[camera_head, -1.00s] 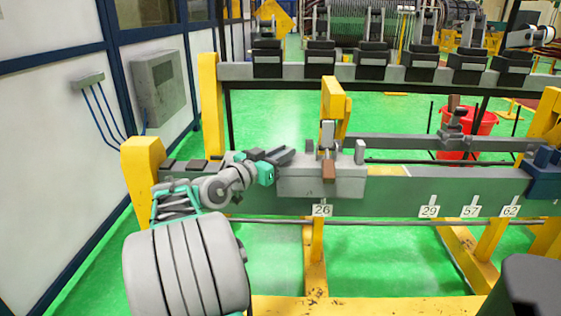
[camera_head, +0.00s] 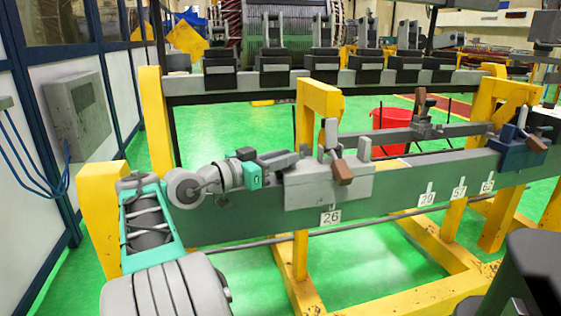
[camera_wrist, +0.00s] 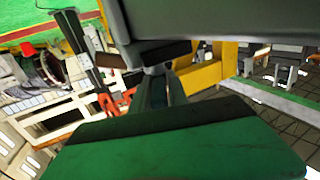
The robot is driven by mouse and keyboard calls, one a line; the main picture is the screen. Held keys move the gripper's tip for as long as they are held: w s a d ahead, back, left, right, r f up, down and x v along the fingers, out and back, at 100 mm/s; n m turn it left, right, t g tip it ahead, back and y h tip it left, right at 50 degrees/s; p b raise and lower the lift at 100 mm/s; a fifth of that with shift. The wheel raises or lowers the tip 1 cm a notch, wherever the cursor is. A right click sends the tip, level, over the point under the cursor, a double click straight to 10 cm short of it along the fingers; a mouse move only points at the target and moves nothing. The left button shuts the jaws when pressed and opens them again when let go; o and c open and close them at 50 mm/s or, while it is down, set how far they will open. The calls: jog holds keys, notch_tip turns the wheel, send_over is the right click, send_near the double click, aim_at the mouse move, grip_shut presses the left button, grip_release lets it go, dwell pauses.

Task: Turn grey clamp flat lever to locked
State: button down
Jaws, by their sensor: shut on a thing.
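The grey clamp (camera_head: 328,187) sits on the long green beam above the number 26 tag. It has an upright grey piece on top and a brown-handled lever (camera_head: 343,172) angled down at its front. My gripper (camera_head: 292,159) lies at the clamp's left end, reaching in from the left, its jaws shut on what appears to be the flat lever. The jaws' contact is too small to make out in the head view.
A blue clamp (camera_head: 522,150) stands at the beam's right end. A second rail with another brown-handled clamp (camera_head: 422,115) runs behind. A yellow post (camera_head: 318,98) rises behind the grey clamp. A red bucket (camera_head: 390,125) stands farther back. Green floor shows in front.

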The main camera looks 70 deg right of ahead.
jog(key=shift+m, duration=0.6)
jog(key=r, duration=0.3)
jog(key=s+r, duration=0.1)
jog(key=shift+s+a+r, duration=0.1)
jog(key=shift+a+r, duration=0.25)
jog(key=shift+a, duration=0.05)
jog(key=c, duration=1.8)
grip_release()
jog(key=shift+r, duration=0.2)
jog(key=o, duration=0.4)
jog(key=shift+f, duration=0.15)
